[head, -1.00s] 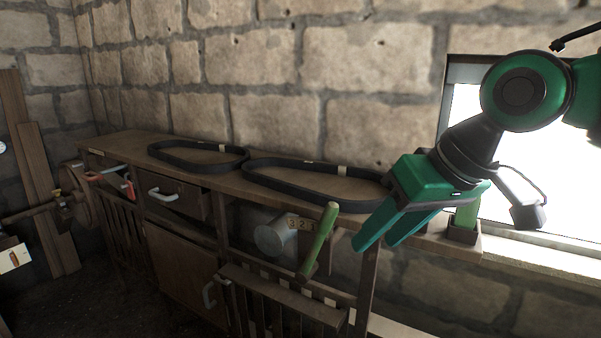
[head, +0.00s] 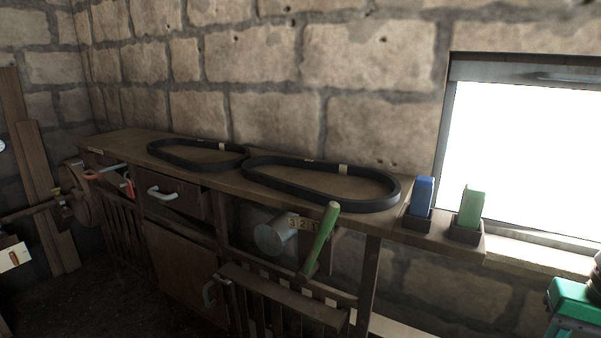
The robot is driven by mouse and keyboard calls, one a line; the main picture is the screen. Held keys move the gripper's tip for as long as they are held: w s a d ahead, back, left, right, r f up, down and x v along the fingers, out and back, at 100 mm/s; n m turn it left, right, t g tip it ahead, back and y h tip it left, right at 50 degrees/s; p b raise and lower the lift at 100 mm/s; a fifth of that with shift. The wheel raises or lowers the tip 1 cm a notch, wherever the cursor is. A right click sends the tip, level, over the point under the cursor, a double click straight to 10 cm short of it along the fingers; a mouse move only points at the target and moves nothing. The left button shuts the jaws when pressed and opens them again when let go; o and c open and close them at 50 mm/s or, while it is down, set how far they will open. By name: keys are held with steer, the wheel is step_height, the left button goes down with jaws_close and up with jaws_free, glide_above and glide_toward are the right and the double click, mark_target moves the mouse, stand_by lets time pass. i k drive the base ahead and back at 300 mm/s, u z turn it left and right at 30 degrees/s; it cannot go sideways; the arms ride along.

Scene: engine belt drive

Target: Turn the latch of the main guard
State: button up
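A slatted wooden guard (head: 285,300) stands low at the front of the bench, under its open bay. A green-handled lever (head: 319,240) rises tilted at its top edge; I cannot tell whether this is the guard's latch. A grey metal handle (head: 209,294) sits at the guard's left, by a wooden door. My gripper (head: 568,327) shows only in part at the lower right edge, well apart from the guard and lever. Its fingers are cut off by the frame, so their opening is hidden.
Two black belts (head: 325,195) lie on the bench top (head: 215,178). A blue block (head: 421,196) and a green block (head: 471,207) stand in small holders at its right end. A grey cylinder (head: 271,239) with number tiles (head: 302,223) sits in the bay. A red-handled part (head: 128,186) is at the left.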

mark_target(227, 283)
steer(key=k, duration=1.3)
steer(key=u, duration=0.35)
steer(key=i, duration=0.9)
steer(key=u, duration=0.4)
steer(key=i, duration=0.75)
steer(key=u, duration=0.05)
